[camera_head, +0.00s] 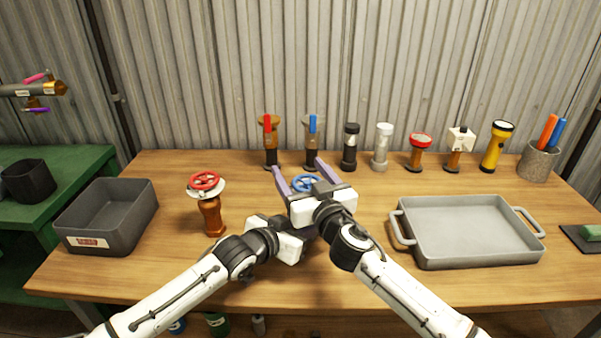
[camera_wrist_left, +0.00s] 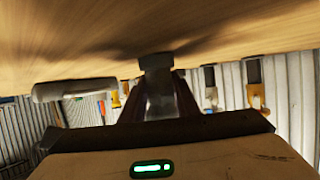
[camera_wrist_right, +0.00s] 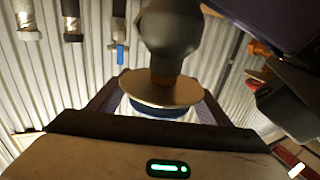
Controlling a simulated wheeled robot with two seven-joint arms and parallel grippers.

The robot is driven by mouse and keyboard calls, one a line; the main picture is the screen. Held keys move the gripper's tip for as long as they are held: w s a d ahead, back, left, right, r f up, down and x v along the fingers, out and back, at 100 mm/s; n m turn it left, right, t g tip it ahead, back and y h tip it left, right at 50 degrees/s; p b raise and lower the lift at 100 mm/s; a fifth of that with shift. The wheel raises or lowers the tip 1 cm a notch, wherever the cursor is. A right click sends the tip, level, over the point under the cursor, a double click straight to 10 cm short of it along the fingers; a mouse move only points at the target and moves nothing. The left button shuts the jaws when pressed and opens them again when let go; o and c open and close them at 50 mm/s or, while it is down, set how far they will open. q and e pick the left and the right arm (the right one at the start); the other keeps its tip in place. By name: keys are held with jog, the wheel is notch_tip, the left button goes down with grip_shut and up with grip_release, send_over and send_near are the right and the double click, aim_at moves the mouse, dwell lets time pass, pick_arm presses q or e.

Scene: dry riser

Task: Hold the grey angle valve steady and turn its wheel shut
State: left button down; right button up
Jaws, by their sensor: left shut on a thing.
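The grey angle valve has a blue wheel (camera_head: 305,182), seen near the middle of the table, partly behind my right gripper. In the right wrist view its dark grey body (camera_wrist_right: 170,28), pale round plate (camera_wrist_right: 160,88) and blue wheel rim (camera_wrist_right: 160,108) show. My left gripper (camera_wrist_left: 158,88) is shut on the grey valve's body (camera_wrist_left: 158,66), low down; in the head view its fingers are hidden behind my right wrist. My right gripper (camera_head: 302,174) is open, its purple fingers apart on either side of the wheel. I cannot tell whether they touch it.
An orange-brown valve with a red wheel (camera_head: 206,182) stands left, beside a dark bin (camera_head: 128,224). A grey tray (camera_head: 465,259) lies right. Along the back stand lever valves (camera_head: 270,140), torches (camera_head: 497,145) and a pen cup (camera_head: 537,163). The front left of the table is clear.

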jog(key=shift+d+f, duration=0.1)
jog(key=shift+f, duration=0.05)
jog(key=shift+s+d+f, duration=0.1)
jog(key=shift+s+d, duration=0.15)
jog(key=shift+s, duration=0.35)
jog(key=v, duration=1)
jog(key=shift+s, duration=0.35)
jog(key=shift+d, duration=0.1)
jog(key=n+g+y, duration=0.4)
jog(key=n+y, duration=0.1)
jog(key=y, duration=0.1)
send_near(309, 182)
jog(key=x, duration=1)
jog(key=shift+f, duration=0.3)
